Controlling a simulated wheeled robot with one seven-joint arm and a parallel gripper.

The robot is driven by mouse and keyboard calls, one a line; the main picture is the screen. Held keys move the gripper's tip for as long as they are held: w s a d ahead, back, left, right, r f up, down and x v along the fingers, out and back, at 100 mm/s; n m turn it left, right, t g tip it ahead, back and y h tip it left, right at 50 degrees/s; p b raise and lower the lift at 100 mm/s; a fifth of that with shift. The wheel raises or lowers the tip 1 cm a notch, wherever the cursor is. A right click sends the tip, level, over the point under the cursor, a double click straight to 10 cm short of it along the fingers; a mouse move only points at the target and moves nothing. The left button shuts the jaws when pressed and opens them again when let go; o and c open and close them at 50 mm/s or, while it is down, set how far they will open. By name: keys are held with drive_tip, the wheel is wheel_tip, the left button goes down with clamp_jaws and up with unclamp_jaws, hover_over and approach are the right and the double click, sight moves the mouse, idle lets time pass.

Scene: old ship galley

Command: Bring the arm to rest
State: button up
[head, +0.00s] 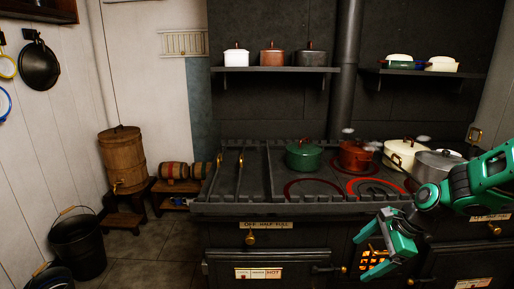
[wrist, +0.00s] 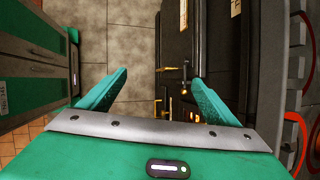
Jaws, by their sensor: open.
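My gripper (head: 377,236) is at the lower right of the head view, in front of the stove's front face. My green and grey arm reaches in from the right edge. In the wrist view my gripper (wrist: 157,90) shows two green fingers spread wide apart. Nothing is between them. Beyond them are the tiled floor (wrist: 122,35) and the dark stove front with brass fittings.
The black stove (head: 230,207) carries a green pot (head: 302,156), a red-orange pot (head: 355,155), a cream pot (head: 402,152) and a grey pot (head: 437,166). Some rings glow red. Shelves above hold more pots. A barrel (head: 125,160) and a black bucket (head: 77,245) stand left.

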drive_tip(key=s+d+r+n+g+h, duration=0.1)
drive_tip(key=s+d+r+n, duration=0.2)
drive_tip(key=s, duration=0.6)
drive_tip(key=s+d+r+n+g+h, duration=0.1)
drive_tip(key=s+d+r+n+h, duration=0.1)
drive_tip(key=s, duration=0.7)
drive_tip(key=s+d+r+n+g+h, duration=0.1)
drive_tip(key=s+d+r+n, duration=0.4)
drive_tip(key=s+n, duration=0.2)
drive_tip(key=shift+s+r+n, duration=0.2)
drive_tip(key=shift+s+n, duration=0.1)
drive_tip(key=shift+s, duration=0.75)
drive_tip(key=shift+w+f+h, duration=0.25)
drive_tip(key=shift+w+h, duration=0.05)
drive_tip(key=shift+w, duration=0.35)
